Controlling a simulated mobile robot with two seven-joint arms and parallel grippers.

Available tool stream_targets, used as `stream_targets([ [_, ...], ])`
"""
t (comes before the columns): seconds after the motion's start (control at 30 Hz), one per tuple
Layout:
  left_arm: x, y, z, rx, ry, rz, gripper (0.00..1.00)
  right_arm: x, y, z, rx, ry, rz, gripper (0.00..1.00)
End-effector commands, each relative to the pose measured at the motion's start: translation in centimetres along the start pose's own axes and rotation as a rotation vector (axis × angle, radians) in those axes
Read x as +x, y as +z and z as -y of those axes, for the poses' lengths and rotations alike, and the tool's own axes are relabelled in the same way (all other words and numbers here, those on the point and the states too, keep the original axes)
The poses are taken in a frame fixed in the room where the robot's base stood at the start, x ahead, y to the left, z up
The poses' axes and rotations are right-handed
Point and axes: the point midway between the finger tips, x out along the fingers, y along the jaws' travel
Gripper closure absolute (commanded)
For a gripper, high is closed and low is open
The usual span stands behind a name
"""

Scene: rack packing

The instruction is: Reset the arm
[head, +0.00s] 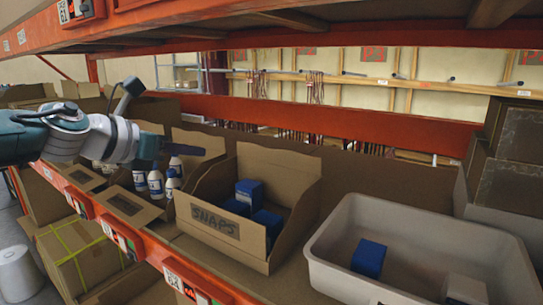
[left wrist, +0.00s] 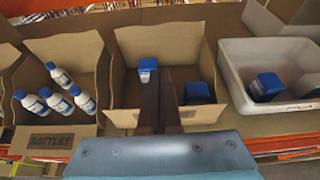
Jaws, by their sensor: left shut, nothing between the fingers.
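My left arm comes in from the left in the head view, with its gripper (head: 205,149) above the shelf, near the bottles and the snaps box. Its dark fingers are closed together and hold nothing; in the left wrist view the fingers (left wrist: 160,100) point over the middle cardboard box. My right gripper is in neither view.
The cardboard box marked SNAPS (head: 208,220) holds several blue boxes (head: 250,191). To its left, the bottles box (left wrist: 62,140) holds several white bottles (head: 155,184). The grey tote (head: 345,280) at right holds a blue box (head: 368,258). An orange shelf beam (head: 330,36) runs overhead.

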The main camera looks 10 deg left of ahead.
Motion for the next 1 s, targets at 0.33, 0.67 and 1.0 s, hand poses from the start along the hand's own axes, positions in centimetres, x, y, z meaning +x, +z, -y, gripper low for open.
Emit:
stream_targets([
  [0.33,-1.2,-3.3,11.8,-1.136,0.022,0.308,1.0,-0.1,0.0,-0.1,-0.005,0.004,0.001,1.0],
  [0.67,-15.9,-19.4,16.4,-2.554,0.769,0.305,1.0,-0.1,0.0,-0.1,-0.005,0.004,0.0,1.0],
  [1.0,-26.9,-24.7,21.4,2.76,-1.285,-0.245,1.0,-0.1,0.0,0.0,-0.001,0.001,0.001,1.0],
])
